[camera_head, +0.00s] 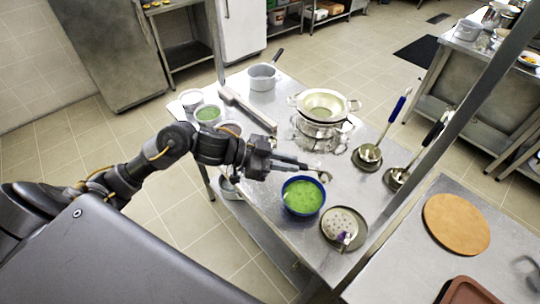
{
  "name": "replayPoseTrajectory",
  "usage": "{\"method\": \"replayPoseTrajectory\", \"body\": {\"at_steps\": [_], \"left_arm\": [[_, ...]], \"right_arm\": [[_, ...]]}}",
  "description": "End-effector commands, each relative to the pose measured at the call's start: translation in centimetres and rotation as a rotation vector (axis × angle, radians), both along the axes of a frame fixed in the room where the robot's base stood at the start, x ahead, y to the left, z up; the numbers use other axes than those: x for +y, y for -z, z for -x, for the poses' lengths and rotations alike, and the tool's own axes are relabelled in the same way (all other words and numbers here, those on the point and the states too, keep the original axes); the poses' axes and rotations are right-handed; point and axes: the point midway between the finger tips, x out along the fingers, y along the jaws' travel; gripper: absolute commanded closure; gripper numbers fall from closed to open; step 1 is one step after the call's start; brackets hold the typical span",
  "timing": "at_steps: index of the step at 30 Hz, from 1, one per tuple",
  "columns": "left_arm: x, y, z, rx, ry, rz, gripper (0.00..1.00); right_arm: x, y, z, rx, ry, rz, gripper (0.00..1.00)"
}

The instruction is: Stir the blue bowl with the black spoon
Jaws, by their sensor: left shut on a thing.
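The blue bowl (303,196) holds a green filling and stands near the front edge of the metal table. My left gripper (304,165) reaches in from the left, behind and above the bowl. It is shut on a spoon, whose pale metal end (325,176) shows past the fingertips, above the bowl's far right side. The spoon's handle is mostly hidden, and I cannot tell its colour. A black-handled utensil (434,133) stands in a dish at the right. My right gripper is not in view.
A burner (320,135) with a strainer pot (323,104) stands behind the bowl. A blue-handled ladle (396,110) stands farther back. A round wooden board (456,224) lies on the right counter.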

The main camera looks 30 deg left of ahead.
Motion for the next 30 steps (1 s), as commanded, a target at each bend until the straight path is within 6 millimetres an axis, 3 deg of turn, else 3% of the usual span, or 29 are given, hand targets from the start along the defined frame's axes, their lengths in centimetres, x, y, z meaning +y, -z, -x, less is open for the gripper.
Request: {"method": "replayPoseTrajectory", "body": {"at_steps": [3,7,17,25,30], "left_arm": [[2.7,0.7,1.0,0.021,0.053,-0.037,1.00],[3.9,1.1,1.4,0.024,0.069,-0.048,1.00],[4.0,0.9,1.4,0.023,0.071,-0.049,1.00],[4.2,0.0,2.4,0.029,0.083,-0.055,1.00],[4.3,1.2,2.1,0.027,0.071,-0.053,1.00]], "right_arm": [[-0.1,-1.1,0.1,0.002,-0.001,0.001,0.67],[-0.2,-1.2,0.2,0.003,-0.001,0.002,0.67],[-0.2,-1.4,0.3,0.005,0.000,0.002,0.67],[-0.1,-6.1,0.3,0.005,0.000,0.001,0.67],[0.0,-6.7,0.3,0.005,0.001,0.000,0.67]]}}
